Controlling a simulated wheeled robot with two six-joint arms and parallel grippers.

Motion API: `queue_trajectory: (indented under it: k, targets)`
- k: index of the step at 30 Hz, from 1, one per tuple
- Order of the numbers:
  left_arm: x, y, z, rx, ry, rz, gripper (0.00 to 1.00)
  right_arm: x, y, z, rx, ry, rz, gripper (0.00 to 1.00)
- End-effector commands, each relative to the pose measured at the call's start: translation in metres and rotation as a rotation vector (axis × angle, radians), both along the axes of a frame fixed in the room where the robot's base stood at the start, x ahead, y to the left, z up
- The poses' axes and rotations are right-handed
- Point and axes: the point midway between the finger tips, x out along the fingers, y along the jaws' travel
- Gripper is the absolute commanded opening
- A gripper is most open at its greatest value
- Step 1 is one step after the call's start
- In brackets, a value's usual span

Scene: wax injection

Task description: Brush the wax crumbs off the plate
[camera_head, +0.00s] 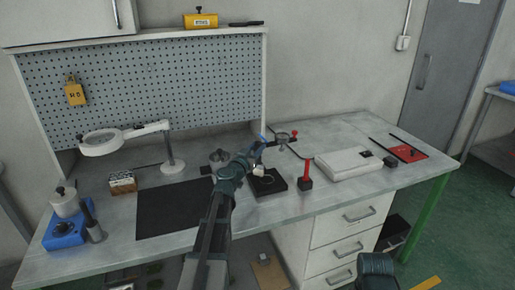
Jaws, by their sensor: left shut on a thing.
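My left gripper (257,160) reaches in over the bench and is shut on a brush. The blue end of the brush (263,139) shows above the jaws, and a pale part shows just below them. The dark square plate (279,187) lies directly below, with a light ring-like shape on it. The pale part is over the plate's far left area; I cannot tell if it touches. Wax crumbs are too small to make out. My right gripper is not in view; only a dark part of my right arm shows at the bottom right.
A dark mat (165,210) lies left of the plate. A red upright tool on a black base (306,178) stands close to its right. A white box-shaped device (345,163) and a red tray (408,152) are farther right. A magnifier lamp (102,142) stands at the left.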

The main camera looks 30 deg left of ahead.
Motion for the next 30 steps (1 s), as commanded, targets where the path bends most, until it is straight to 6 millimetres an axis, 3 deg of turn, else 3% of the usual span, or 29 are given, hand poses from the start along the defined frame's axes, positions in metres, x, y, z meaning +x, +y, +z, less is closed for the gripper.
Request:
queue_trajectory:
  k: [12,27,30]
  targets:
    - [-0.028,-0.008,-0.002,0.001,0.019,0.010,0.00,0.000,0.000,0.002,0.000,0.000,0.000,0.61]
    - [0.006,0.005,-0.002,0.000,0.019,0.001,0.00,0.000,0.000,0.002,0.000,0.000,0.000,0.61]
    - [0.004,0.003,0.015,0.000,0.013,0.000,0.00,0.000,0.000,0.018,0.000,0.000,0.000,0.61]
